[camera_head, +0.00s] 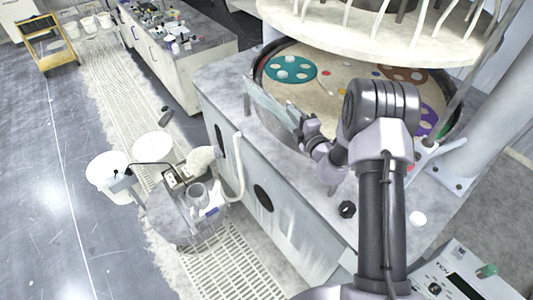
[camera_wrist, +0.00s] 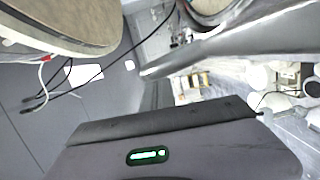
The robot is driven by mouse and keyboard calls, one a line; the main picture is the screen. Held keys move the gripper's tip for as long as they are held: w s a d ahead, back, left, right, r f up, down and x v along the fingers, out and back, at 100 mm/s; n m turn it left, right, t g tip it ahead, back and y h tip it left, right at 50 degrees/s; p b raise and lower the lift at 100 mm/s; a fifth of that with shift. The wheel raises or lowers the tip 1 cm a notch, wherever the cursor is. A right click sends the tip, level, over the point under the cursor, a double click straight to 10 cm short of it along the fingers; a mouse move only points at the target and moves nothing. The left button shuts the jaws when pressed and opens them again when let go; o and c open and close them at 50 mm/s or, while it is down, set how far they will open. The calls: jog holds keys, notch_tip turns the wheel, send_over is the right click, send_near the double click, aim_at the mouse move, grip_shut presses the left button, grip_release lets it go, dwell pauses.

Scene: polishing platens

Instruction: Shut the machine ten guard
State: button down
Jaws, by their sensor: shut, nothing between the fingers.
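The polishing machine (camera_head: 275,215) fills the middle right of the head view, with a round beige platen (camera_head: 335,72) in its top. A clear, pale guard panel (camera_head: 265,100) stands tilted along the platen's left front edge. My gripper (camera_head: 303,122) is at the panel's right end, with its fingers shut and empty. I cannot tell whether it touches the panel. My arm hides part of the platen. In the wrist view my gripper's dark body with a green light fills the bottom, and the fingertips are not clear. No machine number is readable.
A large cream upper disc (camera_head: 375,35) with white hoses hangs over the platen. Teal (camera_head: 280,64) and brown carriers lie on the platen. A control panel (camera_head: 465,285) is at lower right. A round grey cart (camera_head: 185,220) and white buckets (camera_head: 108,172) stand left.

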jog(key=shift+w+d+r+m, duration=0.2)
jog(key=shift+d+r+m, duration=0.1)
jog(key=shift+d, duration=0.1)
jog(key=shift+w+d+p, duration=0.5)
jog(key=shift+d+p, duration=0.1)
jog(key=shift+d, duration=0.1)
jog(key=shift+r, duration=0.1)
